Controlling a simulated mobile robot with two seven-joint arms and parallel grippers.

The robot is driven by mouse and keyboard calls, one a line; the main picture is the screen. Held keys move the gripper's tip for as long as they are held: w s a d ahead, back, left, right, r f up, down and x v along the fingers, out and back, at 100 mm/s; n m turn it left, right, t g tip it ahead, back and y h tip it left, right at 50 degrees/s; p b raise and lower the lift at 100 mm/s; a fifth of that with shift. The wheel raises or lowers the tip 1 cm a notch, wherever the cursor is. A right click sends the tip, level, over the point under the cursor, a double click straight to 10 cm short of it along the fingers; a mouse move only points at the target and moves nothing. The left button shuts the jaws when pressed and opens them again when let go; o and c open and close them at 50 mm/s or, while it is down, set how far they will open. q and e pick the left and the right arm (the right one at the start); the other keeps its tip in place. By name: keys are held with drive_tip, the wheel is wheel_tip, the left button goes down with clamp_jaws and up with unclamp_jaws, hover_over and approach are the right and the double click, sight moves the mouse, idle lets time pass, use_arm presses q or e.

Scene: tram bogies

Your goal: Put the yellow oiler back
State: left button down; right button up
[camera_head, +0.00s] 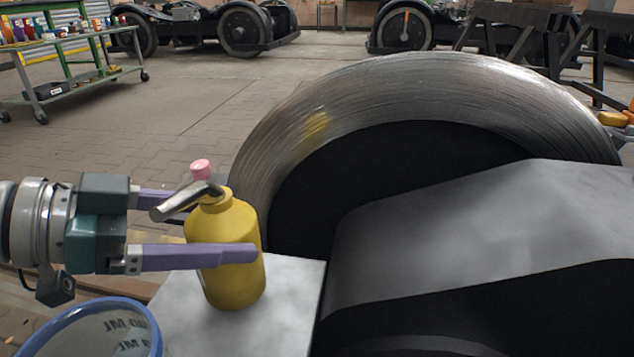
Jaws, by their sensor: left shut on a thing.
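The yellow oiler (237,279) stands upright at the lower left of the head view, with a grey metal spout and a pink knob on top. My left gripper (228,226) comes in from the left with its purple fingers on either side of the oiler's body, shut on it. The oiler is over a grey metal plate (293,291); I cannot tell whether its base touches the plate. My right gripper does not show.
A large steel wheel (330,108) and a dark grey bogie frame (490,230) fill the right side, close to the oiler. A blue-rimmed measuring bucket (62,318) is at the lower left. A green cart (68,65) with bottles stands far left. Brick floor between is clear.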

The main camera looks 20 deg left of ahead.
use_arm(q)
drive_tip(key=shift+r, duration=0.15)
drive_tip(key=shift+f, duration=0.25)
unclamp_jaws()
drive_tip(key=shift+r, duration=0.3)
drive_tip(key=p+v, duration=0.3)
drive_tip(key=v, duration=0.9)
drive_tip(key=shift+f, duration=0.15)
